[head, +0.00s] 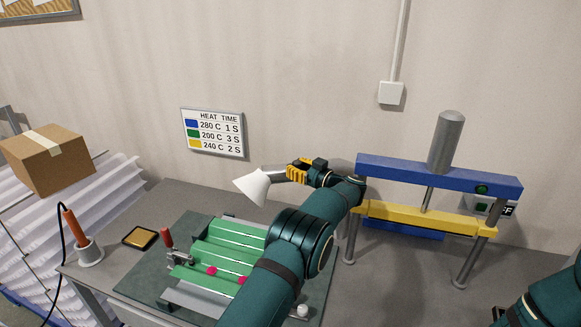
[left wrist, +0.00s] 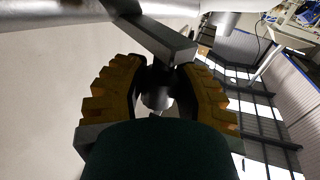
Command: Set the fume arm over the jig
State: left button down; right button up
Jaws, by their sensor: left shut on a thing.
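The fume arm's white cone hood (head: 254,186) hangs tilted beside the wall, above the back of the jig. My left gripper (head: 298,171), with yellow finger pads, is shut on the fume arm just right of the hood. In the left wrist view, the yellow fingers (left wrist: 158,95) close around a dark knob below a grey bar (left wrist: 160,40). The jig (head: 190,300) lies on a dark mat and carries a green corrugated sheet (head: 228,235). A red-handled clamp (head: 168,240) stands at its left. My left arm hides the jig's right part. My right gripper is out of view.
A blue and yellow press (head: 430,175) stands to the right of my left arm. A soldering-iron-like tool in a holder (head: 89,254) and a small tray (head: 140,237) sit left of the mat. A cardboard box (head: 45,160) rests on stacked white sheets at far left.

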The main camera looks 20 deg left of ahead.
pick_arm(q)
jog(key=shift+s+d+g, duration=0.15)
jog(key=shift+g, duration=0.15)
jog(key=c, duration=0.6)
grip_release()
jog(key=shift+c, duration=0.2)
jog(key=v, duration=1.2)
jog(key=shift+f, duration=0.2)
